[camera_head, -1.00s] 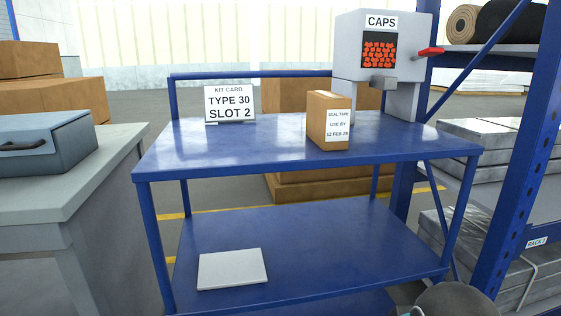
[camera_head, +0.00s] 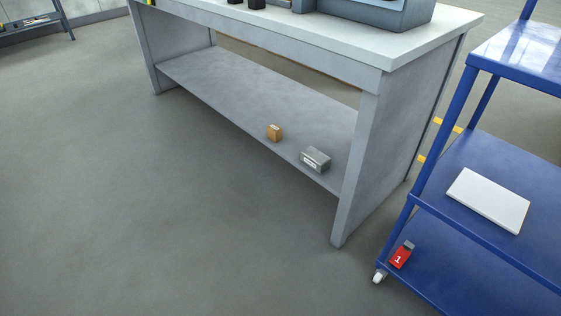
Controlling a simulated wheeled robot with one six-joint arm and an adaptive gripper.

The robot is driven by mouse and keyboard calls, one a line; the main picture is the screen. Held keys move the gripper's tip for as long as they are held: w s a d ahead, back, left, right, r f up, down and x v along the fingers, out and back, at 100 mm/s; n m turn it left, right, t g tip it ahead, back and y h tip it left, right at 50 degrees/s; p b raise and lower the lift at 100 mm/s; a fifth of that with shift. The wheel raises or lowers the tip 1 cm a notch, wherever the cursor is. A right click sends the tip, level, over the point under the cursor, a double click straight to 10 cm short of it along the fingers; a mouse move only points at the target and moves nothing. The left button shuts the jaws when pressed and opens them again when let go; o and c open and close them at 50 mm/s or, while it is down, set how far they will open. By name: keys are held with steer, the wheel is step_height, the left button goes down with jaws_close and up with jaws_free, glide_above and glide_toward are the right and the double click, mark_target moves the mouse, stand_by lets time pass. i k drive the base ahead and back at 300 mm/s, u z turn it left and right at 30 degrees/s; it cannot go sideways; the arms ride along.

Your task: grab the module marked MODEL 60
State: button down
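No module with a readable MODEL 60 mark shows. On the lower shelf (camera_head: 240,92) of the grey workbench lies a small grey box (camera_head: 315,159) with a white label too small to read. A small orange-brown box (camera_head: 274,132) stands to its left on the same shelf. A red item marked 1 (camera_head: 401,256), with a grey top, lies on the bottom shelf of the blue cart. My gripper is not in view.
The grey workbench (camera_head: 371,82) has a blue-grey case (camera_head: 385,12) on top. The blue cart (camera_head: 430,185) stands to its right, with a white flat panel (camera_head: 489,200) on its middle shelf. Open grey floor (camera_head: 150,220) lies at left and front.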

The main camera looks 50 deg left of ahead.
mark_target(318, 160)
steer(key=u, duration=0.75)
steer(key=k, duration=0.35)
steer(key=u, duration=0.8)
steer(key=i, duration=0.45)
steer(key=u, duration=0.75)
steer(key=k, duration=1.05)
steer(key=u, duration=1.3)
steer(key=i, duration=2.2)
steer(key=z, duration=0.7)
steer(key=i, duration=1.5)
steer(key=z, duration=1.85)
steer(key=i, duration=0.85)
steer(key=z, duration=0.65)
